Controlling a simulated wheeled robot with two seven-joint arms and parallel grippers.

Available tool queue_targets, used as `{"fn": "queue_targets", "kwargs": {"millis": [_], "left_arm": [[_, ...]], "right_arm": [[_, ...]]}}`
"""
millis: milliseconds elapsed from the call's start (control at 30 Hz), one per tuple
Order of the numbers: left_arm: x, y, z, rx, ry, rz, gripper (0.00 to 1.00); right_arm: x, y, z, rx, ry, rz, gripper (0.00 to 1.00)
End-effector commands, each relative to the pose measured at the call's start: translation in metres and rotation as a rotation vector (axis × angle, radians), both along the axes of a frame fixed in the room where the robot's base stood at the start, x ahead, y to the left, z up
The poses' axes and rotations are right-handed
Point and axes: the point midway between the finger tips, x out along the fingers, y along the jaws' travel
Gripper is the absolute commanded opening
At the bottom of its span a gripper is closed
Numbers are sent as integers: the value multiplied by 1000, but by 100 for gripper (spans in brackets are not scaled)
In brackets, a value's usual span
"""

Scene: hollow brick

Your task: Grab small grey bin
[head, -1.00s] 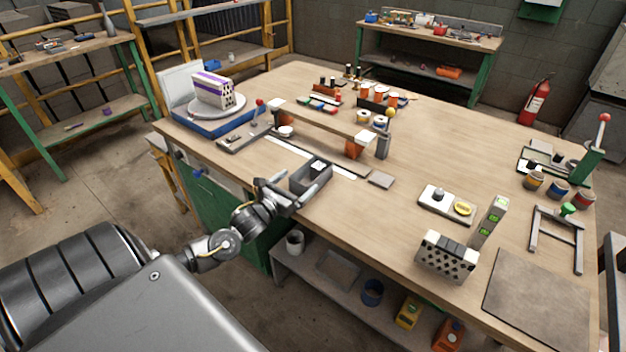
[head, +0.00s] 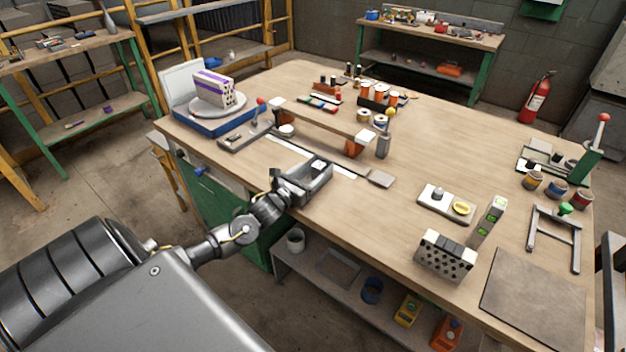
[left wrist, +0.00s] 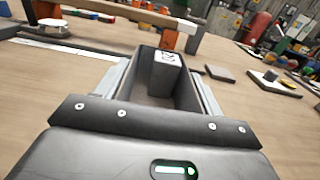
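The small grey bin (head: 322,184) is on the wooden workbench near its front edge. It is an open-topped box and holds a grey block with a pale marked top (left wrist: 167,58). My left gripper (head: 303,186) reaches in from the front edge with its fingers along both long sides of the bin. In the left wrist view the two pale fingers (left wrist: 160,80) lie close against the bin walls (left wrist: 141,72), with no clear gap showing. The bin appears to rest on the bench. My right gripper is not in view.
A flat grey plate (head: 380,179) lies right of the bin. A raised wooden beam (head: 325,119) on orange supports stands behind it. A perforated brick (head: 445,257) is at the front right. The bench between is mostly clear.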

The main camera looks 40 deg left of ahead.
Motion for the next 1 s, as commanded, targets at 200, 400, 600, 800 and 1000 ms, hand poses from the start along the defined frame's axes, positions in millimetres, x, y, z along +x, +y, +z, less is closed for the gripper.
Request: {"fn": "queue_targets", "kwargs": {"millis": [200, 400, 600, 800, 1000], "left_arm": [[0, 0, 2, 0, -4, 0, 45], [0, 0, 3, 0, -4, 0, 45], [0, 1, 15, 1, -5, 0, 45], [-2, 2, 36, 3, -4, 0, 45], [-27, 11, 65, 4, -4, -1, 45]], "right_arm": [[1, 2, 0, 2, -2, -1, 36], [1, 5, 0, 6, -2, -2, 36], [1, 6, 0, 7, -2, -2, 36], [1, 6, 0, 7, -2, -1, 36], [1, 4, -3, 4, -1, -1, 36]]}}
